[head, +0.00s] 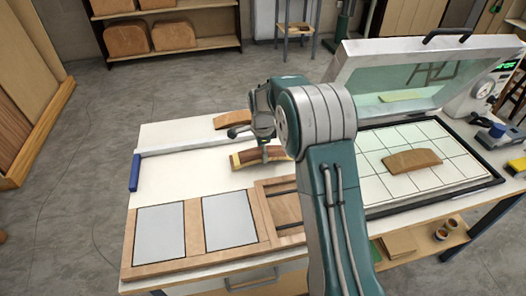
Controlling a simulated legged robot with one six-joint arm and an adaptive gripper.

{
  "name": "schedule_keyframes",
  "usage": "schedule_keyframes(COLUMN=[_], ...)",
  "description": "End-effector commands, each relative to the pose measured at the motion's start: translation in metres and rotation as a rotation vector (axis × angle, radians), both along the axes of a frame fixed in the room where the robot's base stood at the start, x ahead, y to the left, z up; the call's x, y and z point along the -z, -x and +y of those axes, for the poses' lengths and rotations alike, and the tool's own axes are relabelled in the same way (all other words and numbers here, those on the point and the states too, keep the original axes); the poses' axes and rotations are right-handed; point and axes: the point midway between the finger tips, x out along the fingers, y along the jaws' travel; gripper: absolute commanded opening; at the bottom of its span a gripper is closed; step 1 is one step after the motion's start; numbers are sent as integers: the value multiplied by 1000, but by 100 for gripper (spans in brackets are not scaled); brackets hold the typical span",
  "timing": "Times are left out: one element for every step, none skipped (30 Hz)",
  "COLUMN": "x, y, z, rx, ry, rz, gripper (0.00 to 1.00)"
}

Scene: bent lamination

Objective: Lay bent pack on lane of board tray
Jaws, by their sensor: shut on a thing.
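A curved reddish-brown bent pack (250,157) with a pale yellow left end is in the head view, over the white table behind the board tray. My gripper (264,148) is shut on it from above, near its middle; the fingertips are small and partly hidden by my arm. I cannot tell whether the pack touches the table. The wooden board tray (193,230) lies at the table's front edge. It has two lanes with pale grey panels, and a brown section with dark slots at right, partly hidden by my arm.
Another curved wooden piece (235,119) lies behind the held pack. A white bar with a blue end (134,172) crosses the table. At right, an open-lidded press (372,142) has a gridded bed bearing a curved wooden piece (412,161). The table's left part is clear.

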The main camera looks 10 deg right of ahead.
Motion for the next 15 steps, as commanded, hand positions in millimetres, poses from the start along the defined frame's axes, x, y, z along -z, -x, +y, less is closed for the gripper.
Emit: schedule_keyframes(x=[-1,-1,-1,-1,0,1,1,1,1,0,0,0,0,0,0], y=[0,0,0,0,0,0,0,0,0,0,0,0,0,0,0], z=[-1,-2,-2,-2,-3,-4,-4,-4,-5,-4,-4,-4,-3,-3,-2], rx=[1,1,1,1,1,1,1,1,1,1,1,1,1,1,1], ry=[-1,-1,-2,-2,-2,-3,-4,-4,-4,-4,-4,-3,-3,-2,-2], rz=[-1,-1,-1,-1,0,0,0,0,0,0,0,0,0,0,0], gripper=[27,27,27,27,27,27,93,100,100,100,100,100,100,100,100])
